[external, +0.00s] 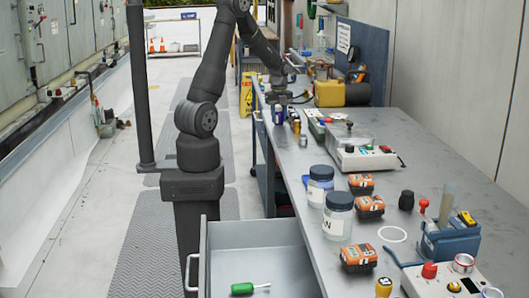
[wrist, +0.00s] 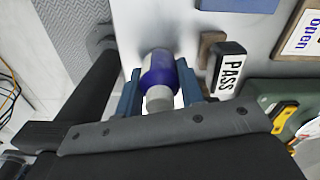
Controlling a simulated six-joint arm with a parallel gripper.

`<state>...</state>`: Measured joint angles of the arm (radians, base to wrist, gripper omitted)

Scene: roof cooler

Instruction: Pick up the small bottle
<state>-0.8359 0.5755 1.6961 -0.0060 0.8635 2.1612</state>
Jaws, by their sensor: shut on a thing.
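The small bottle (wrist: 158,75) is blue with a pale grey-white cap and a pale end. In the wrist view it sits between the two blue-grey fingers of my gripper (wrist: 159,88), which is shut on it. In the external view my gripper (external: 281,101) is at the far end of the long grey table, and the blue bottle (external: 278,116) shows small just below it. I cannot tell whether the bottle touches the tabletop.
A stamp-like block marked PASS (wrist: 229,68) lies close to the right of my gripper. A yellow case (external: 329,93) stands behind. Jars (external: 337,218), orange meters (external: 358,258) and control boxes crowd the table (external: 288,170). An open drawer (external: 222,247) holds a green screwdriver (external: 243,288).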

